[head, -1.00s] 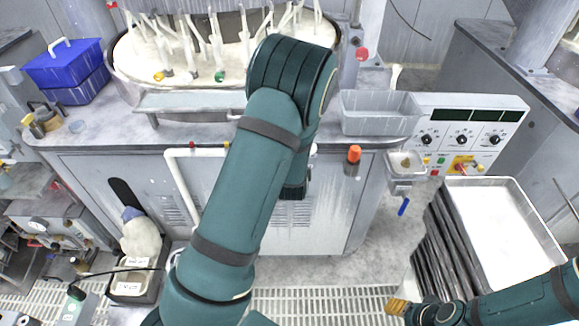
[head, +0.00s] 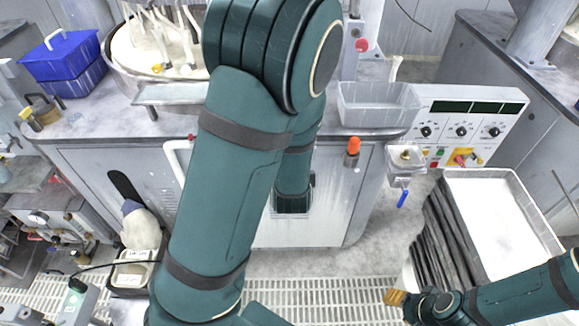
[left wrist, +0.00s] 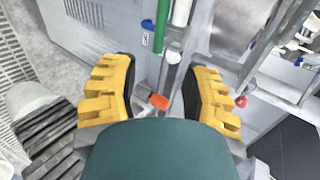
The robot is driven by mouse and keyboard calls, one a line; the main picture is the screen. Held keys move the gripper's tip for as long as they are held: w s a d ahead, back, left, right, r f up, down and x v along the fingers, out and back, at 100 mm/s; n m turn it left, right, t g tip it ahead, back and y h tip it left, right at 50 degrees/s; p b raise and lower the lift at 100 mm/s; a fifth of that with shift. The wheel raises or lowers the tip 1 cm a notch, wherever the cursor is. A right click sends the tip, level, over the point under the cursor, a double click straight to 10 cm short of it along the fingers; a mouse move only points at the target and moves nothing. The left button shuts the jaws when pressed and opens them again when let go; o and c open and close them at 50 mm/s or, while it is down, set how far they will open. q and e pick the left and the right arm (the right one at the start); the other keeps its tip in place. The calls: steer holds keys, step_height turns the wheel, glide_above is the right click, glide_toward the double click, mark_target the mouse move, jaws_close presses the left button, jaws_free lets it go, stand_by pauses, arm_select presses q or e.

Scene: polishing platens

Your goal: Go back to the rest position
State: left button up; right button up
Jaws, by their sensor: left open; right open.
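My left arm fills the middle of the head view, its elbow high in front of the round machine and its forearm pointing down. The left gripper is hidden there. In the left wrist view the left gripper (left wrist: 158,92) shows two yellow ribbed fingers spread wide, with nothing held between them. My right gripper (head: 395,298) is at the lower right of the head view, left of the stack of trays. Its yellow fingertip shows above the floor grating, and it holds nothing that I can see.
The polishing machine (head: 118,72) stands behind my left arm. A clear bin (head: 380,106) and a control panel (head: 470,110) are to its right. A white tray (head: 453,185) tops the dark stack near my right arm. A blue box (head: 62,58) sits at the left.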

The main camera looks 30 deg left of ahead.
stand_by(0.4)
arm_select(q)
steer(key=s+d+f+n+g+h+b, duration=0.1)
steer(key=s+d+f+n+g+h, duration=0.2)
steer(key=d+f, duration=0.6)
steer(key=s+d+f+n+g+h+b, duration=0.1)
steer(key=s+d+f+n+g+h, duration=0.3)
steer(key=s+d+f+n+h, duration=0.3)
step_height(320, 180, down, 4)
steer(key=s+d+n, duration=0.2)
steer(key=n, duration=0.1)
steer(key=shift+f+n+b, duration=0.2)
steer(key=shift+n+b, duration=0.1)
steer(key=shift+b, duration=0.05)
